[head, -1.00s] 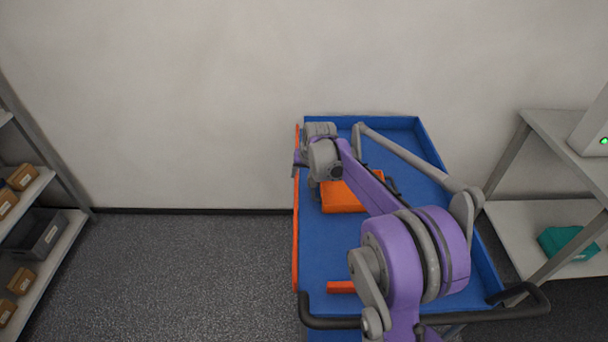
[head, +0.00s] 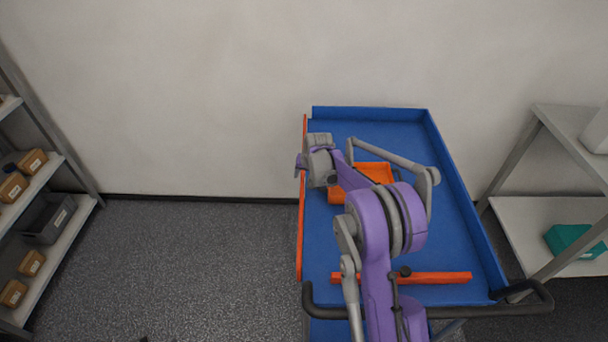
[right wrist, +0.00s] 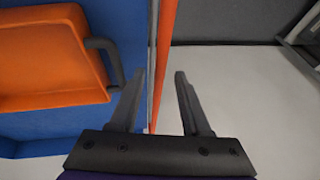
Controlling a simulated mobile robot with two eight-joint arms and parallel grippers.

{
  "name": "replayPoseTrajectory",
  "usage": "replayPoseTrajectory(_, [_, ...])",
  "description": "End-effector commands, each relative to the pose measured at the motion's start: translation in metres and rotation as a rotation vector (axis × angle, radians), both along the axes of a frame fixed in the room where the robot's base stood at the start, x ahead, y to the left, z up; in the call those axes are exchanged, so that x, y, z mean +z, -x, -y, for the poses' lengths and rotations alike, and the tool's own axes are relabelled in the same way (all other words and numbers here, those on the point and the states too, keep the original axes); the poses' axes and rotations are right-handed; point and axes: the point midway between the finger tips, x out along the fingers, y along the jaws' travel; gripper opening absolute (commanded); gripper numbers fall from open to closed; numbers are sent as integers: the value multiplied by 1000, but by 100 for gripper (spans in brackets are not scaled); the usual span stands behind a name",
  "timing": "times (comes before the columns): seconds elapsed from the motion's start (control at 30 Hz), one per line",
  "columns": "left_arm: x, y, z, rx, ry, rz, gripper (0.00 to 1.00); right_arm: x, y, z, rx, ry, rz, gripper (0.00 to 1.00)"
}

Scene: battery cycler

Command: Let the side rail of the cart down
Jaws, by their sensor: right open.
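The cart (head: 325,245) is a blue tray-like top with raised blue walls and a black push handle at the front. Its orange side rail (head: 301,240) runs along the left edge and shows as a thin upright strip. My right gripper (head: 300,168) is over this rail, near its far part, partly hidden by its own wrist. In the right wrist view my open gripper (right wrist: 159,75) has one finger on each side of the orange rail (right wrist: 163,50), with visible gaps and no clear contact. My left gripper is not in view.
An orange case (head: 374,171) with a dark handle lies on the cart beside my wrist. An orange bar (head: 440,278) crosses the cart near the front. Shelves with boxes (head: 48,217) stand left, and a grey rack (head: 520,215) right. The floor left of the cart is clear.

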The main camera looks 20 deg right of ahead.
Motion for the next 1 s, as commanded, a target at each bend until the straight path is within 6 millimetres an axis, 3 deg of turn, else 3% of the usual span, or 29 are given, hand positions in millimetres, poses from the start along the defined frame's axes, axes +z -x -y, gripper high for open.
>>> replayPoseTrajectory(0.2, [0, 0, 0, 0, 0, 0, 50, 0, 0, 0, 0, 0, 0, 47])
replayPoseTrajectory(0.47, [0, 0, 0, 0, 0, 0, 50, 0, 0, 0, 0, 0, 0, 2])
replayPoseTrajectory(0.5, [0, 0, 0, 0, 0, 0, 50, 0, 0, 0, 0, 0, 0, 0])
replayPoseTrajectory(1.0, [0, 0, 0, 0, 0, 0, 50, 0, 0, 0, 0, 0, 0, 0])
